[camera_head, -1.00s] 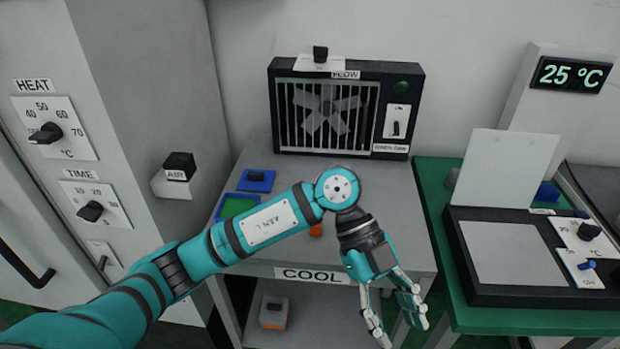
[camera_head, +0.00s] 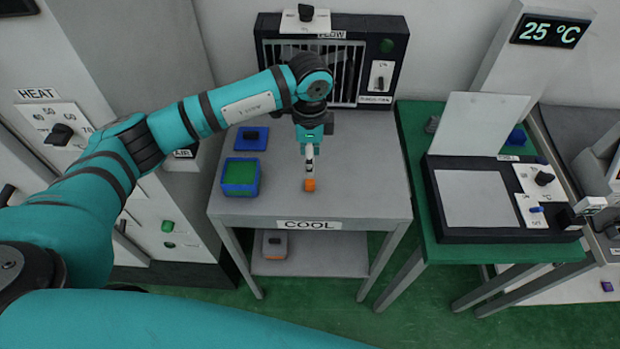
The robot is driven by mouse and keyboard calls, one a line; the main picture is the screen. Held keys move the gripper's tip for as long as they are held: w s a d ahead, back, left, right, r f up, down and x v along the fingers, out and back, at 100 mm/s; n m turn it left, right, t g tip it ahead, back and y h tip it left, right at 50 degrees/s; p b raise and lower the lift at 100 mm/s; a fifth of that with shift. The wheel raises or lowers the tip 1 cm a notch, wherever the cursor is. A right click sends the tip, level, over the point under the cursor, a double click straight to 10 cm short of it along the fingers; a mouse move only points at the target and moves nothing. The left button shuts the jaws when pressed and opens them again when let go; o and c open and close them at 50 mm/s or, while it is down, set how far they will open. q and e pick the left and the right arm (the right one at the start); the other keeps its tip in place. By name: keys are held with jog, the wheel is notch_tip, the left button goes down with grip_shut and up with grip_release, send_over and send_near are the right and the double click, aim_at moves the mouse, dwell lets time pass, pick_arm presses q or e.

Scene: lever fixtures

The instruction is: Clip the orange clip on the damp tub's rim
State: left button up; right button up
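A small orange clip (camera_head: 310,185) is on the grey table marked COOL (camera_head: 350,205), near its front. My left gripper (camera_head: 309,173) points down at the clip, with its fingertips at the clip's top. The fingers are seen edge-on, so whether they are open or shut on it is hidden. A blue square tub (camera_head: 226,190) with a green inside stands on the table left of the clip. No damp label is readable on it, so I cannot tell if it is the damp tub. My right gripper is not in view.
A smaller blue piece (camera_head: 252,138) lies behind the tub. A caged fan (camera_head: 385,40) stands at the table's back. A grey and orange box (camera_head: 274,244) is on the lower shelf. A green bench (camera_head: 420,190) with a black device stands right. The table right of the clip is clear.

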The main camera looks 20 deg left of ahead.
aim_at(310, 182)
pick_arm(q)
notch_tip(310, 182, down, 3)
jog(key=shift+f+p, duration=0.2)
jog(key=shift+p, duration=0.1)
jog(key=shift+s+d+f+p, duration=0.1)
jog(key=shift+s+f+p, duration=0.05)
jog(key=shift+f+p, duration=0.3)
jog(key=f, duration=0.1)
jog(key=f+p, duration=0.1)
jog(key=f, duration=0.1)
jog(key=shift+s+f, duration=0.25)
jog(key=shift+f, duration=0.1)
jog(key=shift+d+f, duration=0.1)
jog(key=shift+f, duration=0.4)
jog(key=c, duration=0.8)
